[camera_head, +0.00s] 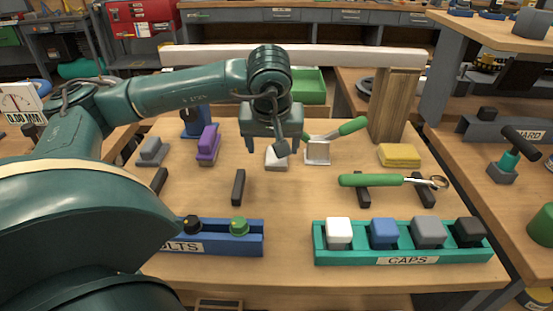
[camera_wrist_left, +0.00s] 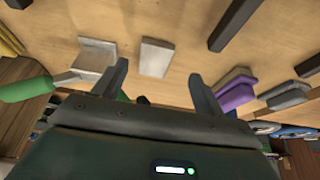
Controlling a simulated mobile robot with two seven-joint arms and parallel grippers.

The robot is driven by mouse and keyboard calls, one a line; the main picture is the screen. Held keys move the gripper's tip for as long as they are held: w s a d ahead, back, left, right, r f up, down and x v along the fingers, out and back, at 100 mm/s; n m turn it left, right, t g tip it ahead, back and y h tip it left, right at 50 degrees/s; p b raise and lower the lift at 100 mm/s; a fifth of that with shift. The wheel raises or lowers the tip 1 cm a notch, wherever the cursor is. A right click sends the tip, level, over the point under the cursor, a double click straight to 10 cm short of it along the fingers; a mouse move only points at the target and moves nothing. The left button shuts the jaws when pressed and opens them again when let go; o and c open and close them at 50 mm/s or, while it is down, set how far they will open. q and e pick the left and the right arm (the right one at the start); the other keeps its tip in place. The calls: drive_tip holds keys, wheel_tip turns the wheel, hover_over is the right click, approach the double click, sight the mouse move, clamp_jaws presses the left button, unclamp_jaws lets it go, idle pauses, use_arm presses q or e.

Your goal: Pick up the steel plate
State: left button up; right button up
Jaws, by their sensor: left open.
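A small pale grey plate (camera_head: 276,160), which looks like the steel plate, lies flat on the wooden workbench (camera_head: 300,200) below my left gripper. My left gripper (camera_head: 270,149) is open, empty and above the bench, with its fingers pointing down. In the left wrist view the plate (camera_wrist_left: 155,57) shows between the fingertips of the gripper (camera_wrist_left: 158,75), with bare wood around it. I cannot tell the exact height of the fingertips. My right gripper is in neither view.
A green-handled scraper (camera_head: 317,152) lies just right of the plate. A purple block (camera_head: 208,143) and grey block (camera_head: 152,151) are to the left. A yellow sponge (camera_head: 399,154) and wooden post (camera_head: 396,105) stand right. A green tray of caps (camera_head: 403,258) and blue bolt tray (camera_head: 255,239) are in front.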

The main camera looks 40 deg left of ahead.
sight(276, 160)
use_arm(q)
drive_tip(key=x, duration=0.5)
drive_tip(key=shift+w+d+b, duration=0.15)
drive_tip(key=shift+w+b, duration=0.1)
drive_tip(key=shift+b, duration=0.1)
drive_tip(key=shift+c, duration=0.3)
drive_tip(key=c, duration=1.3)
drive_tip(key=shift+r, duration=0.1)
